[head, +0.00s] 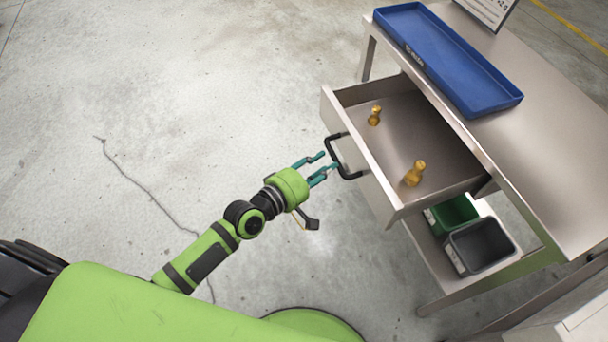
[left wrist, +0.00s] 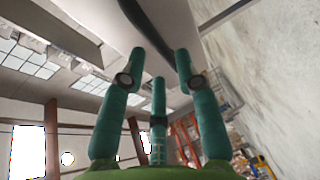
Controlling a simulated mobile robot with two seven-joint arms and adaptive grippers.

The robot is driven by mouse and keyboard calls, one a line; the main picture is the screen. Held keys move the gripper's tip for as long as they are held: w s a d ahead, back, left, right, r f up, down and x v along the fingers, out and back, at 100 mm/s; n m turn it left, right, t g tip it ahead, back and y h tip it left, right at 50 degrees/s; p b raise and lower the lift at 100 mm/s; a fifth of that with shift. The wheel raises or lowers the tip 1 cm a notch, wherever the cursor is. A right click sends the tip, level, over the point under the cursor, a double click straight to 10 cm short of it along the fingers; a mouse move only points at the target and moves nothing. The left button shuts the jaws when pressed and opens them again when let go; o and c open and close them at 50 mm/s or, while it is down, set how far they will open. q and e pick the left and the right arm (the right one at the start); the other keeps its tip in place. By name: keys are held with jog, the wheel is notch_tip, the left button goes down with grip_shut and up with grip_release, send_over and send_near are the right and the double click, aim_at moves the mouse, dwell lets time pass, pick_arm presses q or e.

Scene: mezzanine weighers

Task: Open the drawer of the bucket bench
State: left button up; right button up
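The bucket bench (head: 545,165) is a grey metal table at the right of the head view. Its drawer (head: 392,193) stands pulled well out toward the left, with its inside showing. Two brass-coloured weights, one farther (head: 375,116) and one nearer (head: 415,173), stand in it. A dark bar handle (head: 333,152) is on the drawer front. My left gripper (head: 327,161) is open, its teal fingertips right by the handle; I cannot tell if they touch. In the left wrist view the fingers are spread, with the dark handle (left wrist: 146,24) just beyond their tips. My right gripper is not in view.
A blue tray (head: 440,62) lies on the bench top, with a sign (head: 487,10) behind it. A green bucket (head: 452,214) and a grey bucket (head: 480,246) stand on the shelf below the drawer. The concrete floor left of the drawer is clear.

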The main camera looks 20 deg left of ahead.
pick_arm(q)
jog(key=v, duration=0.7)
dwell(0.3)
jog(key=s+a+f+m+g+y+p, duration=0.1)
jog(key=s+a+f+m+g+y, duration=0.15)
jog(key=f, duration=0.65)
jog(key=s+a+f+m+g+y, duration=0.15)
jog(key=s+a+f, duration=0.25)
jog(key=f, duration=0.5)
jog(key=s+a+f+m+g+y+p, duration=0.1)
jog(key=s+a+f+m+g+y, duration=0.15)
jog(key=f, duration=0.65)
jog(key=s+a+f+m+g+y, duration=0.1)
jog(key=s+f+m+g, duration=0.2)
jog(key=s, duration=1)
jog(key=s+f+m+g+p, duration=0.1)
jog(key=s+f+m+g, duration=0.2)
jog(key=s+f, duration=0.6)
jog(key=s+m, duration=0.1)
jog(key=s, duration=0.2)
jog(key=shift+s+a+f+y, duration=0.2)
jog(key=shift+s+a+y, duration=0.15)
jog(key=shift+s+a, duration=0.05)
